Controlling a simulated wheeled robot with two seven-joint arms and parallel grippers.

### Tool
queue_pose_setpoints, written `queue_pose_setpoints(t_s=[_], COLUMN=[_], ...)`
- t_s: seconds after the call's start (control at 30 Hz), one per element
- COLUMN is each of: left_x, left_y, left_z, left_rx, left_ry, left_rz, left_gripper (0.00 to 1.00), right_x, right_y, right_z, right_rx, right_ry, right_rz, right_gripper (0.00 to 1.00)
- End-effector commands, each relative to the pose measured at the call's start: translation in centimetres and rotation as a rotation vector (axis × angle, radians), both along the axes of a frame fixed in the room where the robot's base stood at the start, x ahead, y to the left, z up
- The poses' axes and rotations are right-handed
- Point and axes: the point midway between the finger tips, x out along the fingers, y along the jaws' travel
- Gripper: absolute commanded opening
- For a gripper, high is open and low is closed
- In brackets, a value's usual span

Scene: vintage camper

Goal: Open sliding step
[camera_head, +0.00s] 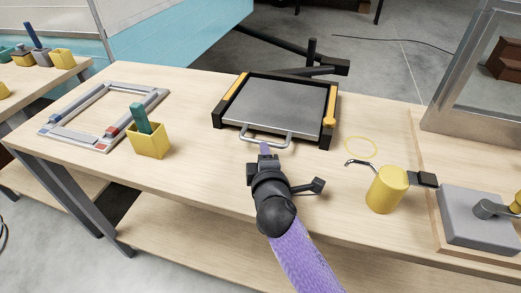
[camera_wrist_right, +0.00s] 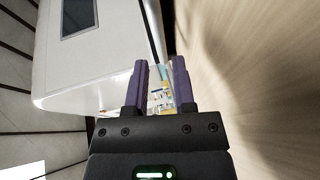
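The sliding step (camera_head: 272,105) is a grey plate in a black frame with yellow side strips, lying on the wooden workbench. A pale metal handle (camera_head: 280,141) sticks out from its front edge. My right gripper (camera_head: 264,148) is at the left part of this handle, its purple fingertips overlapping or just in front of it; I cannot tell if they touch. In the right wrist view the two purple fingers (camera_wrist_right: 158,88) stand apart with a gap between them, and no handle is clearly visible there. My left gripper is not in view.
On the workbench (camera_head: 190,182), a yellow cup (camera_head: 148,142) with a green-handled item and a grey frame (camera_head: 75,139) lie left. A yellow cylinder (camera_head: 383,190) and a grey block (camera_head: 478,222) stand right. The bench is bare immediately left of my right gripper.

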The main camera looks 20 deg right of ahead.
Motion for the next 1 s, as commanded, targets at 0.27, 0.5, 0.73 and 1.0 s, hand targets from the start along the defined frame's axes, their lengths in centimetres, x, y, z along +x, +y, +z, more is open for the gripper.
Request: queue_pose_setpoints(t_s=[0.27,0.5,0.73,1.0], left_x=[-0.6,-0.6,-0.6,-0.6], left_y=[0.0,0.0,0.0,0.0], left_z=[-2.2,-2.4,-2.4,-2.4], left_rx=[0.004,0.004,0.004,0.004], left_ry=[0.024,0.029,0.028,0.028], left_rz=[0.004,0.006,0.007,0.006], left_gripper=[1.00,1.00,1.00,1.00], right_x=[4.5,5.4,5.4,5.4], right_y=[-0.9,-1.1,-1.1,-1.1], right_z=[-1.2,-1.1,-1.0,-1.1], right_rx=[-0.001,0.000,0.000,0.000], right_ry=[0.002,0.001,0.001,0.001], right_rz=[0.000,0.000,0.000,0.000], right_gripper=[0.32,0.32,0.15,0.00])
